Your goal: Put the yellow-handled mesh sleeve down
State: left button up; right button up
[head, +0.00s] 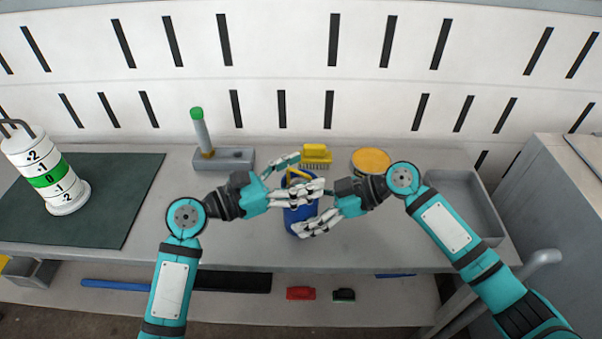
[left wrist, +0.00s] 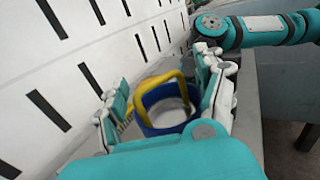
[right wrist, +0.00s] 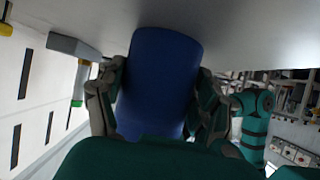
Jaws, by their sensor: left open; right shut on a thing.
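The yellow-handled mesh sleeve (head: 291,220) is a dark blue cylinder with a yellow arched handle, upright over the front middle of the bench. Its mesh is too small to make out. My right gripper (head: 311,213) is shut around its side; the blue wall (right wrist: 160,80) fills the middle of the right wrist view. My left gripper (head: 308,176) is open at the top, its fingers on either side of the yellow handle (left wrist: 160,86) and apart from it. The left wrist view looks into a pale interior. I cannot tell whether the base touches the bench.
The grey bench (head: 180,240) has free room left of the sleeve. Behind stand a yellow brush (head: 316,153), a yellow-topped round tub (head: 371,160) and a green-tipped post on a grey block (head: 235,158). A white numbered cylinder (head: 47,175) stands on a green mat (head: 120,190). A grey tray (head: 470,205) lies right.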

pick_arm(q)
jog(key=v, duration=1.2)
jog(key=shift+f, duration=0.2)
pick_arm(e)
jog(key=shift+f, duration=0.3)
jog(key=o, duration=1.4)
jog(key=shift+w, duration=0.1)
pick_arm(q)
jog(key=shift+w, duration=0.1)
pick_arm(e)
jog(key=shift+r, duration=0.1)
jog(key=shift+d+r, duration=0.1)
jog(key=v, duration=1.1)
jog(key=shift+d+r, duration=0.15)
jog(key=shift+d, duration=0.2)
